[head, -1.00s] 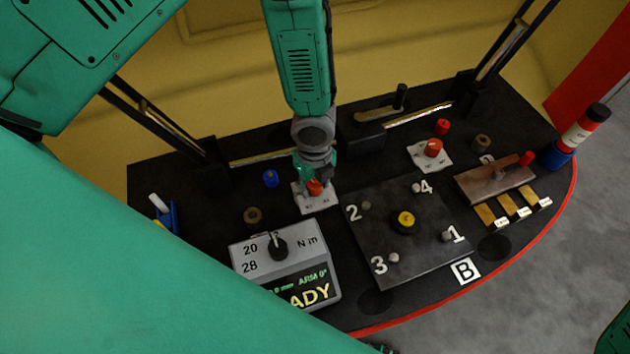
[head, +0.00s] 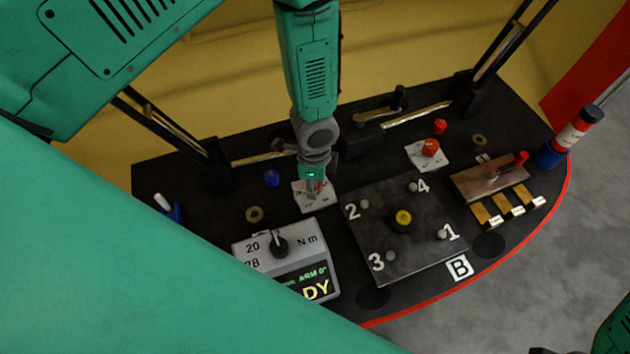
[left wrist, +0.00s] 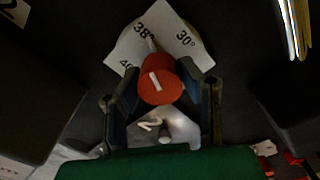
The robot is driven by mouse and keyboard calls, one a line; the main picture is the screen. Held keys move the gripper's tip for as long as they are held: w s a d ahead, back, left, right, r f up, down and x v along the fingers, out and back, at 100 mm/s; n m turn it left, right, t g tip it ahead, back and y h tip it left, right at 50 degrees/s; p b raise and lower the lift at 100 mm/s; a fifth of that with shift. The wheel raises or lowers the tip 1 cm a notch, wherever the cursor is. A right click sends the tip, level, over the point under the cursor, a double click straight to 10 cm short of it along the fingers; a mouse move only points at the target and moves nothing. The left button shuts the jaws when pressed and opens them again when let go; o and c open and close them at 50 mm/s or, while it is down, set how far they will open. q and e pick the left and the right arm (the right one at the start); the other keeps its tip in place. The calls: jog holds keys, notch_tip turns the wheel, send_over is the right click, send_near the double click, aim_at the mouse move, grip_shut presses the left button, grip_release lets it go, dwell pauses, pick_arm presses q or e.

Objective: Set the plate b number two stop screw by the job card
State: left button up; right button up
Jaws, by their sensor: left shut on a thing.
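Plate B (head: 420,262) is a dark square plate with stops numbered 1 to 4 and a yellow-capped centre. The number two stop screw (head: 365,204) is a small grey head at its upper left. My left gripper (head: 315,188) is left of it, over a white dial card (head: 309,206). In the left wrist view its fingers are shut on a red knob (left wrist: 160,85) with a white mark. The card there (left wrist: 165,25) reads 38° and 30°; another number is partly hidden. A pale pointer sticks out between them.
A grey box (head: 290,255) at the front left has a 20/28 N m selector and a partly hidden lit display. A second red knob (head: 430,148) is on a card behind plate B. A brown block (head: 490,182), brass tags (head: 513,204) and a signal lamp (head: 575,135) are at right.

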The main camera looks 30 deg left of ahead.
pick_arm(q)
jog(key=shift+w+n, duration=0.2)
jog(key=shift+n, duration=0.2)
jog(key=o, duration=1.1)
jog(key=shift+s, duration=0.1)
notch_tip(320, 180, up, 12)
jog(key=shift+f, duration=0.1)
